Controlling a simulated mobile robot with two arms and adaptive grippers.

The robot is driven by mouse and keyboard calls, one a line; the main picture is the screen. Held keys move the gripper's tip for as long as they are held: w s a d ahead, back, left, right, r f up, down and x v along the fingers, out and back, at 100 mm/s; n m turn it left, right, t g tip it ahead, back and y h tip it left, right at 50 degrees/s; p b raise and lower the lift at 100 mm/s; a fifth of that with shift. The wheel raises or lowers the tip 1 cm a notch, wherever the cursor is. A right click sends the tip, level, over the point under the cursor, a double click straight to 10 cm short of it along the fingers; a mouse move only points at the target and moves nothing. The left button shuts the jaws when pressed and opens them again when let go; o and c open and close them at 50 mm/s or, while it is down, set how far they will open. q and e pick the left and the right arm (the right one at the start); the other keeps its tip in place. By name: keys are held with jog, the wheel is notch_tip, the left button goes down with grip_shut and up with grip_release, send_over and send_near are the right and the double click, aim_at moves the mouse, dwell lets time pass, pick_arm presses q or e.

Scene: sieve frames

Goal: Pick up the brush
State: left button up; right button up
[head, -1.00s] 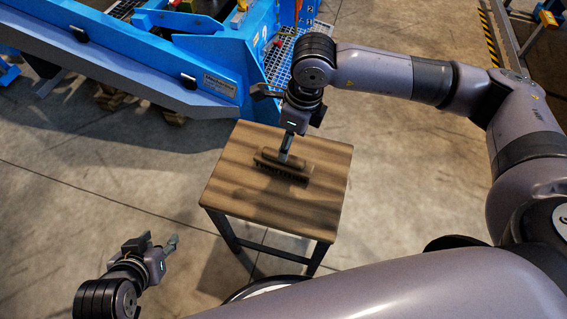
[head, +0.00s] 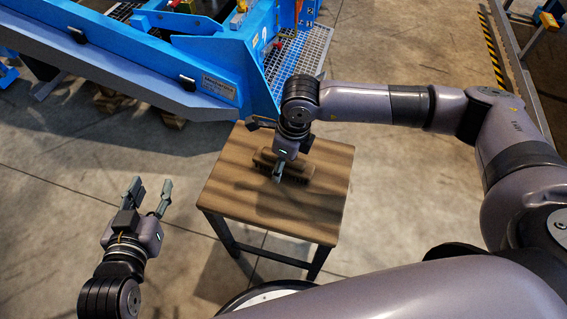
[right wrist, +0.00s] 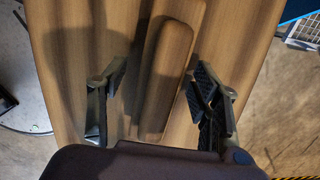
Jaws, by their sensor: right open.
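The brush (head: 305,172) lies on the small wooden table (head: 265,208), with its wooden back up and dark bristles along its near side. My right gripper (head: 278,173) is over the brush in the head view and hides part of it. In the right wrist view the brush's long wooden handle (right wrist: 167,75) lies between the two fingers of the open right gripper (right wrist: 162,82). I cannot tell if either finger touches it. My left gripper (head: 149,190) is open and empty, above the floor to the left of the table.
A blue machine frame (head: 225,75) with a sloping beam stands behind and left of the table. A metal grating (head: 300,55) is behind the right gripper.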

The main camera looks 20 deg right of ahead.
jog(key=shift+c, duration=0.3)
grip_shut()
dwell(0.5)
